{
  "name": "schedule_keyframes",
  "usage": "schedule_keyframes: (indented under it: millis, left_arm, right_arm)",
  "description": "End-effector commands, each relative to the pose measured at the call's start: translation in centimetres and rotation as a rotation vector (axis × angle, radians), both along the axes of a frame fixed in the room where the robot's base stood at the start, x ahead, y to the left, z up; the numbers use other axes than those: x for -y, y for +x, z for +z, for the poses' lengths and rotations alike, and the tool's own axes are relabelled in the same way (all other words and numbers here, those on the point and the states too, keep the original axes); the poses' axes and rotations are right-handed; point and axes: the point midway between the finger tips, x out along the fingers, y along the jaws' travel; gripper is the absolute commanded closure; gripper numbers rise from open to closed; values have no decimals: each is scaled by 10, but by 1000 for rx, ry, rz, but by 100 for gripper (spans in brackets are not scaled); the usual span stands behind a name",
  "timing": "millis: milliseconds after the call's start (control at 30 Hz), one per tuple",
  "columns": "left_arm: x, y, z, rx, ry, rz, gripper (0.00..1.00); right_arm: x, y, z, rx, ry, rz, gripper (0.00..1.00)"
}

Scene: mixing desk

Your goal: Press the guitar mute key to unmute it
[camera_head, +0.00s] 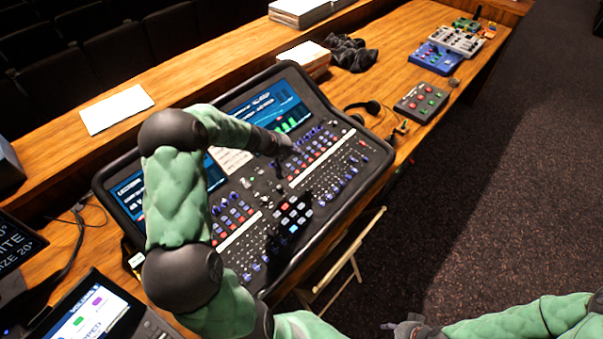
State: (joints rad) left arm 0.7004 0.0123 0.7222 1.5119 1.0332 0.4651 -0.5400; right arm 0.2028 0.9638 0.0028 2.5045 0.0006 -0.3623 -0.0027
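The mixing console (378,150) lies on the wooden desk, with two lit screens and rows of small coloured keys, knobs and faders. My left arm reaches across it from the lower left. My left gripper (282,146) is over the upper middle of the console, just below the right screen (272,108), close to the right bank of keys (315,160). It is dark and small here, so its opening and any contact with a key cannot be told. The guitar mute key cannot be picked out; labels are too small to read. My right gripper (408,328) is low at the bottom edge, away from the console.
A small red-buttoned box (421,103), a headset (365,107), a blue pedal (436,58) and a dark cloth (350,53) lie right of or behind the console. A tablet-like screen (88,312) is at lower left. A folding chair (345,262) stands at the desk's front.

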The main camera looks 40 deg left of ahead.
Motion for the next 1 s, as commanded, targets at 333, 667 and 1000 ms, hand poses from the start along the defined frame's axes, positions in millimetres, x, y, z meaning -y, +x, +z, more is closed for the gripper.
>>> schedule_keyframes:
  millis: [333,667,1000]
  left_arm:
    - [0,0,-8,0,0,0,100]
    - [0,0,-11,0,-1,-1,100]
    - [-2,0,-37,-2,-2,-1,100]
  right_arm:
    - [0,1,-9,2,0,-1,60]
    - [0,1,-10,2,0,-1,60]
    - [0,1,-24,2,0,-1,60]
